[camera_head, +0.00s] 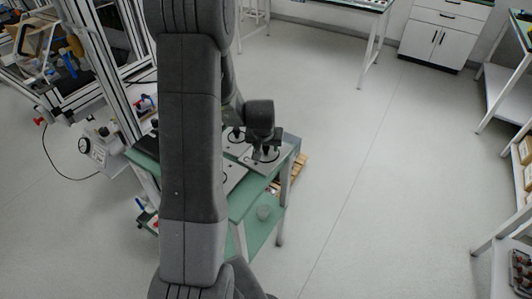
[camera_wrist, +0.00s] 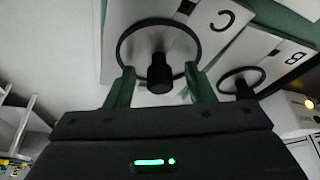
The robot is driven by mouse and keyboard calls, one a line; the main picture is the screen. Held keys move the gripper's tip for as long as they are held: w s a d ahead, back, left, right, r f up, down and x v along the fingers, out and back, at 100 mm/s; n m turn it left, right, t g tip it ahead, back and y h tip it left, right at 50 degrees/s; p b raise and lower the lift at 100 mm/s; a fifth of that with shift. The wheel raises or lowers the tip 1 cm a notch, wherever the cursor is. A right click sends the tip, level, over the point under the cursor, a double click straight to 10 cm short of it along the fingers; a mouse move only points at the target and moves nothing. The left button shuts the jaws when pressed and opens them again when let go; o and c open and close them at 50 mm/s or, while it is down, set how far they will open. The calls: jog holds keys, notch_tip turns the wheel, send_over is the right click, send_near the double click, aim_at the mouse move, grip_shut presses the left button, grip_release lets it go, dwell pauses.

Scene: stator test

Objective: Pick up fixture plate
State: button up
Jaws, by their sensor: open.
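A light grey fixture plate marked C (camera_wrist: 205,20) shows in the wrist view, with a black ring and a black upright knob (camera_wrist: 159,72) on it. My gripper (camera_wrist: 158,78) is open, its two green fingers on either side of that knob, with gaps visible. I cannot tell the exact depth between fingers and knob. A second plate marked B (camera_wrist: 275,55) with its own ring and knob (camera_wrist: 243,88) lies to the right. In the head view my gripper (camera_head: 262,155) is over a grey plate (camera_head: 283,158) on the green table (camera_head: 243,204); the fingers are too small to make out.
Another grey plate (camera_head: 236,176) lies partly behind my arm. A lower green shelf (camera_head: 262,226) holds a round, pale object. A metal frame and a gauge unit (camera_head: 98,148) stand left of the table. Open floor (camera_head: 390,190) lies to the right, with shelves (camera_head: 505,245) beyond.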

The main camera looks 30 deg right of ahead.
jog(key=shift+f, duration=0.25)
jog(key=shift+c, duration=0.2)
grip_shut()
jog(key=shift+w+r, duration=0.1)
